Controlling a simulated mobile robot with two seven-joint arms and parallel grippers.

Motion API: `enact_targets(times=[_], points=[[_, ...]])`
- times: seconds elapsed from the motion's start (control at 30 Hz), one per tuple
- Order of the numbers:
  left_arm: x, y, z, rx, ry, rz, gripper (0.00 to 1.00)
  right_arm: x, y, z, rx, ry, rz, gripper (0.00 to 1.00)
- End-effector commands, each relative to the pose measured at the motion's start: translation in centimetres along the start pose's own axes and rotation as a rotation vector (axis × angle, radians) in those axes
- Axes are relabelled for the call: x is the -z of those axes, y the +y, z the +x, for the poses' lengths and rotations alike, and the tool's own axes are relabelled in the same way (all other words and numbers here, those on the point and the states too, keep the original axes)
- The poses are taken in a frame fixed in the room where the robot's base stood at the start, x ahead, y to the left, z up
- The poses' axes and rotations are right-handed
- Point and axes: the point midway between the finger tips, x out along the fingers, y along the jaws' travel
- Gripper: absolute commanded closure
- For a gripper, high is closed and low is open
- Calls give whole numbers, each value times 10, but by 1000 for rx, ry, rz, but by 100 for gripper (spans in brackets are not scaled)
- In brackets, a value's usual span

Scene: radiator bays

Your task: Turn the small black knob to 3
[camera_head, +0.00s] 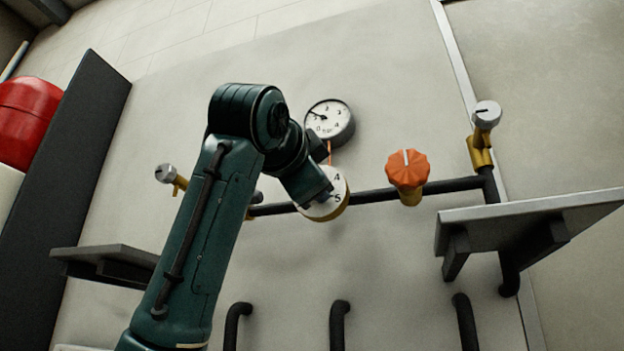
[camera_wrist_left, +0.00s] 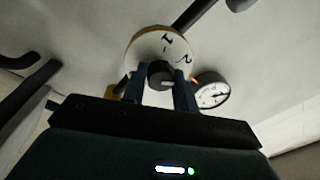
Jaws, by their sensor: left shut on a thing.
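The small black knob (camera_wrist_left: 159,74) sits at the middle of a round white dial (camera_wrist_left: 146,46) with a yellowish rim. In the left wrist view the numbers 1 and 2 show on the dial. In the head view the dial (camera_head: 341,187) shows 4 and 5, and my gripper hides the knob and the other numbers. My left gripper (camera_head: 320,196) is at the dial's face. Its two fingers, also in the left wrist view (camera_wrist_left: 160,88), are shut on the knob from both sides. I cannot tell which number the knob points to. My right gripper is out of view.
A pressure gauge (camera_head: 330,121) is just above the dial. An orange knob (camera_head: 407,171) is on the dark pipe (camera_head: 366,196) to the right. Grey-capped yellow valves stand at the right (camera_head: 484,130) and left (camera_head: 167,174). A grey shelf (camera_head: 530,215) juts out at right.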

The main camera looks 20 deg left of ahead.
Motion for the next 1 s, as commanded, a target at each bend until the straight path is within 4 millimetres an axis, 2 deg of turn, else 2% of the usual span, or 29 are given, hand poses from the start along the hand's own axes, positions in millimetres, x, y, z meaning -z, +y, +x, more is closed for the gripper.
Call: enact_targets(times=[0.5,1.0], points=[[1,-3,-1,-12,43,429,94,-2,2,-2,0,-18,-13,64],[1,-2,-2,-19,58,587,94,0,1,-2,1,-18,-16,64]])
